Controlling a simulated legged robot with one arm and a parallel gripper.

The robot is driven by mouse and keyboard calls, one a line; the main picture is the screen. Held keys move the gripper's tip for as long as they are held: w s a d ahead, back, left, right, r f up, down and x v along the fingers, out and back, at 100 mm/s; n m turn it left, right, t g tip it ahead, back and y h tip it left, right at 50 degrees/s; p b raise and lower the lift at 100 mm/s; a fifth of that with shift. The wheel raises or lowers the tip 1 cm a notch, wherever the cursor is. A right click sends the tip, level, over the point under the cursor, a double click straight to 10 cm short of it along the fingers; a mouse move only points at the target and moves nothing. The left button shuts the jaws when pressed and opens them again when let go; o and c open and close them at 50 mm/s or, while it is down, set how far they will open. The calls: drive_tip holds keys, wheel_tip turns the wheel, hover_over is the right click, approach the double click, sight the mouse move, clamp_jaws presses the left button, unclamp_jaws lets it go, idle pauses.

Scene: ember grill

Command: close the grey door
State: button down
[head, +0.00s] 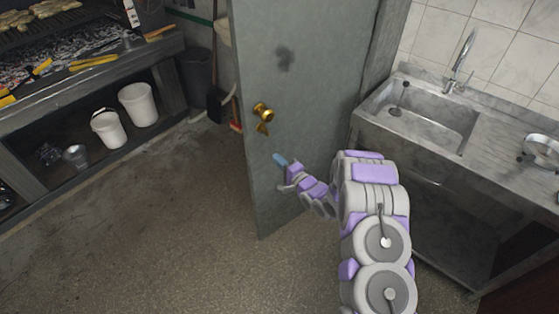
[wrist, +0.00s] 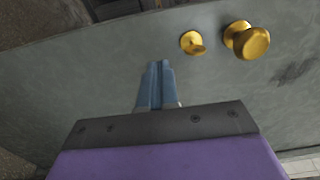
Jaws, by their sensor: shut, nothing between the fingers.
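The grey door (head: 303,80) stands ajar in the middle of the head view, its free edge on the left and its face turned toward me. It fills most of the wrist view (wrist: 60,90). A brass knob (head: 263,112) sits near its free edge, with a small brass turn piece (head: 263,128) below. Both show in the wrist view, the knob (wrist: 252,42) at upper right and the turn piece (wrist: 193,42) left of it. My gripper (head: 279,159) is shut and empty, its blue fingertips (wrist: 157,66) in front of the door below the knob. I cannot tell whether they touch the door.
A stone sink counter (head: 365,120) stands right of the door, close to my arm. A grill bench (head: 90,75) with white buckets (head: 138,104) below is at left. A dark bin (head: 196,76) and a broom stand behind the door edge. The floor (head: 170,220) at left front is clear.

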drive_tip(key=b, duration=0.2)
approach(257, 140)
drive_tip(key=x, duration=0.5)
drive_tip(key=shift+w+f, duration=0.1)
drive_tip(key=shift+f, duration=0.1)
drive_tip(key=shift+b+x, duration=0.35)
drive_tip(key=shift+x, duration=0.55)
drive_tip(key=shift+r, duration=0.1)
drive_tip(key=shift+a, duration=0.15)
